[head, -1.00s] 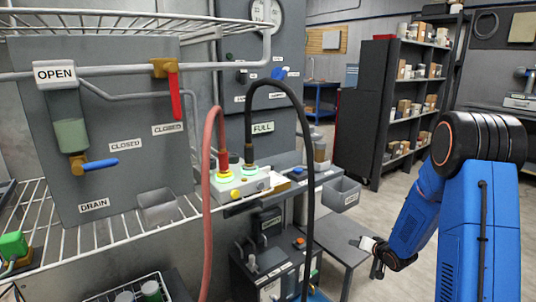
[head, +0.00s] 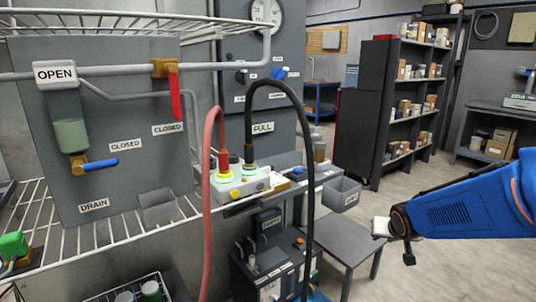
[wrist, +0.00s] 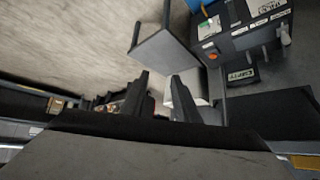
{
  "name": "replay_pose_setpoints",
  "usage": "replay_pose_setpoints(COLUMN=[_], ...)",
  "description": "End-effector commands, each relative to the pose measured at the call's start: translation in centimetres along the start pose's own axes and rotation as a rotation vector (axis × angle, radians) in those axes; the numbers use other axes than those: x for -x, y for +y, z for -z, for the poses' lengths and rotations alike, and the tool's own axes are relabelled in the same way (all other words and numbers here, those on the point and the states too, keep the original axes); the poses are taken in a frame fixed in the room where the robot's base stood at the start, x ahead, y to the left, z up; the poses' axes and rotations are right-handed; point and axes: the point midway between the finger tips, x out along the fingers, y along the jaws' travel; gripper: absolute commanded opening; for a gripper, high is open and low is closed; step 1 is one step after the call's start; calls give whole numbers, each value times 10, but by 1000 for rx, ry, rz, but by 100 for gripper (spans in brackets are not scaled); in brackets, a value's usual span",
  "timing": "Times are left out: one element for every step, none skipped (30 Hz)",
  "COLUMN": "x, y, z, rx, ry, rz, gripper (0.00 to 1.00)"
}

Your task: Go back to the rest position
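My arm reaches in from the right edge of the head view, its blue link pointing left. My gripper (head: 408,256) is at the end of it, over the floor to the right of a small grey table. In the wrist view my gripper (wrist: 160,82) has its two dark fingers apart, with nothing held between them. It touches nothing that I can see.
The grey table (head: 350,240) stands left of my gripper. A dark shelf unit (head: 375,120) stands behind; the floor (head: 440,250) near my gripper is clear.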

Motion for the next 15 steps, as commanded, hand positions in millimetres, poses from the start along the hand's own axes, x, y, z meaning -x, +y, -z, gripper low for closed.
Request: replay_pose_setpoints(x=[16, 25, 36, 44, 52, 63, 71, 79, 90, 98, 106, 116, 124, 132, 142], y=[0, 0, 0, 0, 0, 0, 0, 0, -1, -1, -1, -1, -2, -2, -3], z=[-5, -9, -15, -19, -24, -30, -35, -40, -48, -53, -59, -67, -73, -79, -88], rx=[10, 13, 21, 26, 31, 38, 43, 48, 56, 62, 66, 75, 79, 86, 95], ry=[-7, -16, -28, -38, -47, -59, -69, -78, -92, -102, -112, -126, -136, -147, -160], rz=[-5, -8, -11, -14, -16, -18, -18, -18, -18, -16, -15, -12, -9, -6, -1], gripper=[28, 28, 28, 28, 28, 28, 28, 28, 28, 28, 28, 28, 28, 28, 28])
